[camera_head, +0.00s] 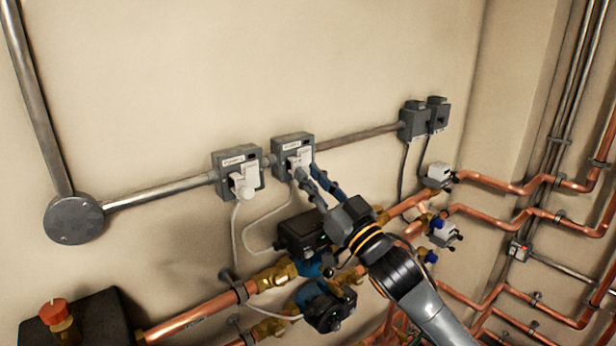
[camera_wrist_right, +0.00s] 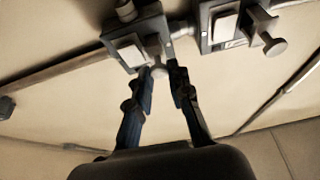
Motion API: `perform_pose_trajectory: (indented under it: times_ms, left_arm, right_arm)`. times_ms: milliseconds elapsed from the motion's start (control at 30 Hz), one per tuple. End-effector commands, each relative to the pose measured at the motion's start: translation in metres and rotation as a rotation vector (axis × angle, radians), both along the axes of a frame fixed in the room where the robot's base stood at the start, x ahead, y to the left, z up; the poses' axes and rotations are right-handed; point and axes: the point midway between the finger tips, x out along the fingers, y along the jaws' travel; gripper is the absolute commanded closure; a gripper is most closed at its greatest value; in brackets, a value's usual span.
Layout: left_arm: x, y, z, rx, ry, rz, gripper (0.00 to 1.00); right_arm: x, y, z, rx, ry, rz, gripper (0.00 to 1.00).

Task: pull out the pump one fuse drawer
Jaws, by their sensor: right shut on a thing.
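Two grey fused switch boxes with white fronts sit side by side on the wall conduit; their labels are too small to read surely. My right gripper (camera_head: 308,174) is at the front of the right-hand box (camera_head: 281,148). In the right wrist view my right gripper (camera_wrist_right: 163,70) has its two dark fingers on either side of a small pale drawer knob (camera_wrist_right: 158,71) on that box (camera_wrist_right: 128,43), shut on it. The left-hand box (camera_head: 226,162) has its own white knob (camera_head: 243,187) standing free; it shows in the wrist view as the other box (camera_wrist_right: 220,25). My left gripper is not in view.
Grey cables hang below both boxes. A pump (camera_head: 302,232) and copper pipes (camera_head: 205,312) lie under my right arm. Two darker grey boxes (camera_head: 414,120) are further right on the conduit (camera_head: 358,136). The wall above is clear.

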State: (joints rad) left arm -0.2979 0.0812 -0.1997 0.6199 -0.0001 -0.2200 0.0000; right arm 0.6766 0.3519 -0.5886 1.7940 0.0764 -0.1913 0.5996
Motion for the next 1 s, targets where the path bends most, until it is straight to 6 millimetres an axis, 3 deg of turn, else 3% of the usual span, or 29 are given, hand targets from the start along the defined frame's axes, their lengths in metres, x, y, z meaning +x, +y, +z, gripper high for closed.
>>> perform_pose_trajectory:
  times_ms: [267, 300, 400, 767, 1000]
  left_arm:
    - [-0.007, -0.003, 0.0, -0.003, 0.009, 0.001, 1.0]
    - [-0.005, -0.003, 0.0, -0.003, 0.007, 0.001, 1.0]
    - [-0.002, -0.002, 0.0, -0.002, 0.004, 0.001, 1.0]
    - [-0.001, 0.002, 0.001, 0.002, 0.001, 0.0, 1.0]
    - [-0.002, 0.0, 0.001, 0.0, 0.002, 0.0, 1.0]
  right_arm:
    - [-0.003, -0.001, -0.003, -0.003, 0.005, 0.0, 1.0]
    - [-0.003, -0.001, -0.003, -0.003, 0.005, 0.0, 0.79]
    - [-0.003, -0.001, -0.003, -0.003, 0.005, 0.0, 0.58]
    - [-0.005, -0.003, -0.004, -0.002, 0.005, -0.001, 0.58]
    - [-0.032, -0.024, -0.019, -0.003, 0.007, -0.001, 0.58]
